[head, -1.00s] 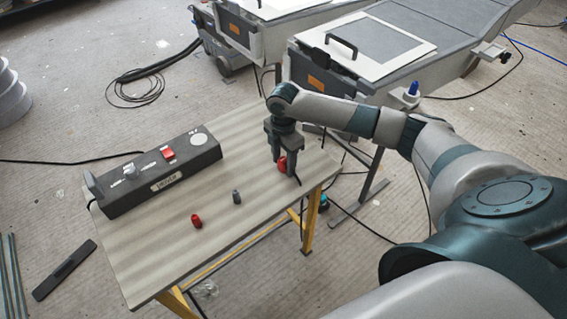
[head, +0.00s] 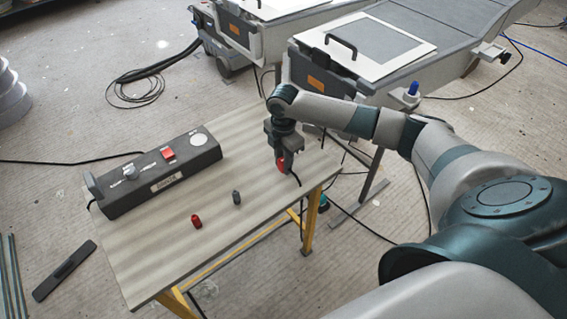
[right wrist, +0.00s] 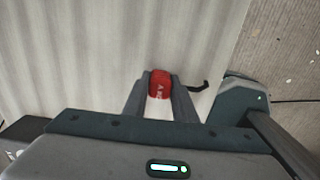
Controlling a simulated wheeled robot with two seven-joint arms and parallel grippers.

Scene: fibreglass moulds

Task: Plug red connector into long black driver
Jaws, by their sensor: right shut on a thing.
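The long black driver (head: 125,195) lies along the left and back side of the table. It has a red switch, knobs, a round white disc and a label on it. My right gripper (head: 283,165) is low over the table's right end and shut on a red connector (head: 282,163). In the right wrist view, the red connector (right wrist: 159,84) sits between the two fingers (right wrist: 160,98), with white lettering on it. A black cable end shows beside it. My left gripper is not in view.
A small red piece (head: 196,221) and a small dark grey piece (head: 237,197) stand on the table (head: 150,255) in front of the driver. The tabletop between driver and gripper is clear. Grey moulds on frames (head: 440,40) stand behind the table.

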